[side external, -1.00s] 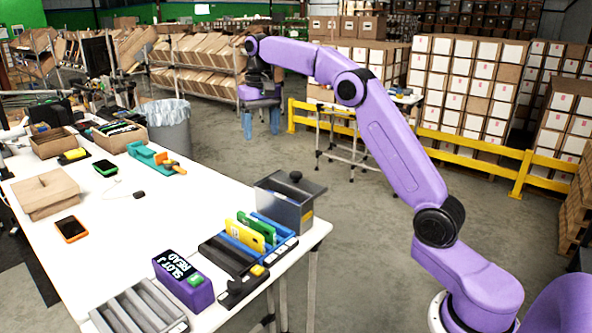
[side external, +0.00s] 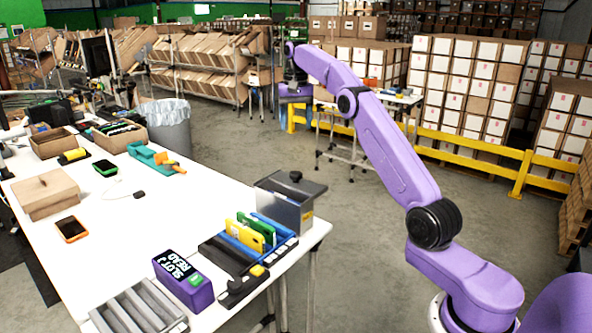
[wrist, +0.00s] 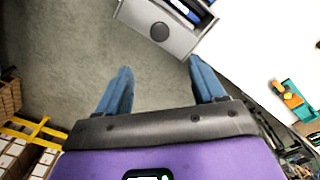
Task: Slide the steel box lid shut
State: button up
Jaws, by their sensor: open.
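The steel box (side external: 284,209) stands at the right corner of the white table. Its grey lid (side external: 316,188), with a dark round knob (side external: 296,176), sits offset toward the far right and overhangs the box, leaving a dark gap on the near side. In the wrist view the lid (wrist: 135,14) and knob (wrist: 160,31) show at the top, beyond my fingertips. My gripper (side external: 296,119) is beyond the table in the side view, apart from the lid. Its two blue fingers are open and empty in the wrist view (wrist: 160,66).
A blue rack (side external: 277,232) with yellow and green cards stands beside the box. A purple block reading "SLOT J READ" (side external: 183,280) and a grey tray (side external: 140,308) are nearer. A yellow rail (side external: 470,158) runs behind.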

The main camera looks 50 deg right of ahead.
aim_at(296, 173)
notch_tip(296, 173, down, 16)
jog(key=shift+s+r, duration=0.1)
jog(key=shift+s, duration=0.05)
dwell(0.7)
jog(key=shift+a, duration=0.1)
grip_shut()
jog(key=a, duration=0.6)
jog(key=shift+a, duration=0.4)
grip_release()
